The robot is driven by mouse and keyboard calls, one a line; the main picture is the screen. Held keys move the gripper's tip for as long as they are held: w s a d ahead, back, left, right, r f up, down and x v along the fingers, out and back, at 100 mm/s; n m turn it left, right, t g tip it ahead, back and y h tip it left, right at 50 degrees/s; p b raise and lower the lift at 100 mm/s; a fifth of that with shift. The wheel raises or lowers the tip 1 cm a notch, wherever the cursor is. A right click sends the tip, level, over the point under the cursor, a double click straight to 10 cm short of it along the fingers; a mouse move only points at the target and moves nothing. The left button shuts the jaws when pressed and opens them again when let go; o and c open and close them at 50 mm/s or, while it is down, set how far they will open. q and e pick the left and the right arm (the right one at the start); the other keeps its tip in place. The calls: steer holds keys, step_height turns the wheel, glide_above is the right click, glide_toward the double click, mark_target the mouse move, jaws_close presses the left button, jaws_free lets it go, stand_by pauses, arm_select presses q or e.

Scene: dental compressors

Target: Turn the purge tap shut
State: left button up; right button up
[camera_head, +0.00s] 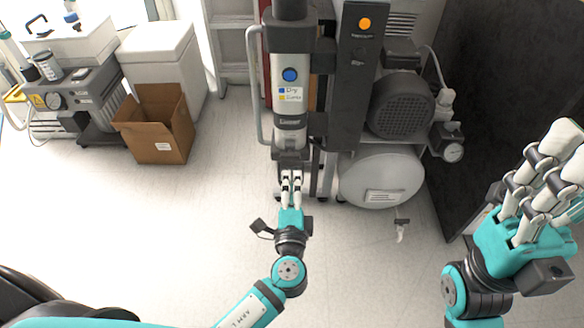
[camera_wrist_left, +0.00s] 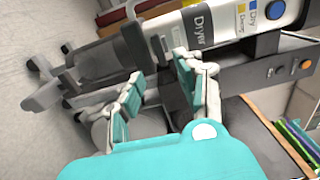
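The dryer column (camera_head: 291,75) stands upright at centre, with a blue round mark and a label; it also shows in the left wrist view (camera_wrist_left: 205,28). My left gripper (camera_head: 291,178) is just below the column's dark lower end (camera_head: 291,158). In the left wrist view my left gripper (camera_wrist_left: 165,82) has its fingers apart, with nothing clearly held between them. Contact with the column cannot be told. I cannot clearly make out the purge tap; a small dark fitting (camera_head: 402,221) sits below the white tank (camera_head: 382,180). My right gripper (camera_head: 530,190) is open and empty at right.
The compressor motor (camera_head: 402,103) sits above the tank, with a gauge (camera_head: 453,152) at its right. A dark panel (camera_head: 505,70) stands to the right. An open cardboard box (camera_head: 157,140) is on the floor at left. The floor between box and column is clear.

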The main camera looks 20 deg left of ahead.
arm_select(q)
steer(key=v, duration=0.3)
steer(key=shift+s+d, duration=0.15)
steer(key=shift+s, duration=0.1)
